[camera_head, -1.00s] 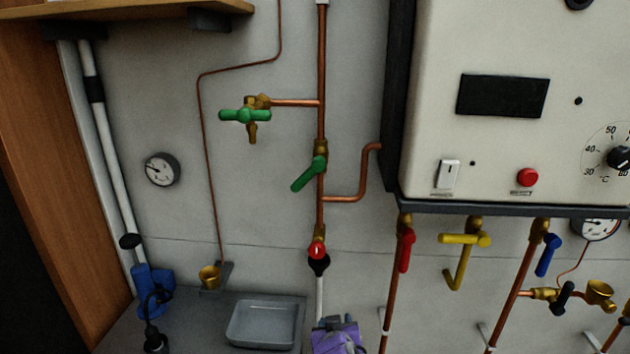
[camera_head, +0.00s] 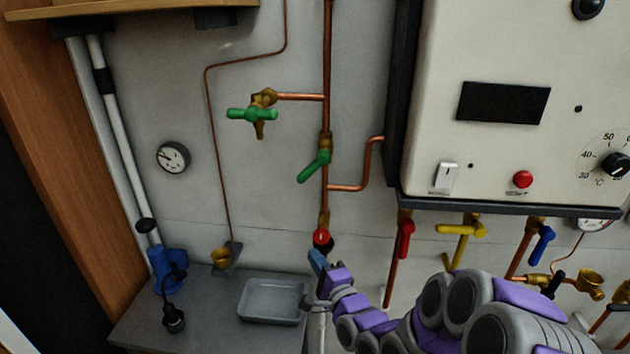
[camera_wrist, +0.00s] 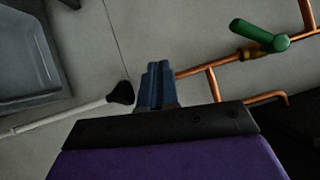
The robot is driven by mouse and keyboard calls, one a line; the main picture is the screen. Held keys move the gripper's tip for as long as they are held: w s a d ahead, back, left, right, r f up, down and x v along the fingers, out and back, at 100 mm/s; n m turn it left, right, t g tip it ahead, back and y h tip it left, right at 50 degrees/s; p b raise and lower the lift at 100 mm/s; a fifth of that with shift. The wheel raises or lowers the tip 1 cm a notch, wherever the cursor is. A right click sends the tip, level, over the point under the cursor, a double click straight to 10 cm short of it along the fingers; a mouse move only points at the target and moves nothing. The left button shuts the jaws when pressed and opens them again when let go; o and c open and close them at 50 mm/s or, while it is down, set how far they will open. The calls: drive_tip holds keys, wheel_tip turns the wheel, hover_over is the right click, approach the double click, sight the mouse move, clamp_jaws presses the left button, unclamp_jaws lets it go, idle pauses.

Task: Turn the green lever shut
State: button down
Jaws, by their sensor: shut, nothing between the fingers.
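The green lever (camera_head: 315,166) is on a brass valve in the vertical copper pipe, left of the white boiler. It slants down and to the left from the pipe. It also shows in the wrist view (camera_wrist: 260,36) at the upper right. My gripper (camera_head: 317,262) is below the lever in the head view, close to the red knob. In the wrist view its blue fingers (camera_wrist: 157,84) are together and empty, apart from the lever. A green T-handled tap (camera_head: 252,115) sits on a side branch to the upper left.
The red knob (camera_head: 322,237) is on the same pipe below the lever. A copper side pipe (camera_head: 373,160) bends up toward the boiler (camera_head: 500,150). A grey tray (camera_head: 271,301) lies on the bench. Red (camera_head: 405,240) and yellow (camera_head: 459,230) valve handles hang under the boiler.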

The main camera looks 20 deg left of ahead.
sight(313, 168)
drive_tip(key=w+d+r+m+t+p, duration=0.1)
drive_tip(key=w+d+r+m+t, duration=0.3)
drive_tip(key=r+m, duration=0.3)
drive_tip(key=w+a+r, duration=0.5)
drive_tip(key=a+r, duration=0.1)
drive_tip(key=a, duration=0.2)
drive_tip(key=shift+w+r+y, duration=0.25)
drive_tip(key=shift+y, duration=0.05)
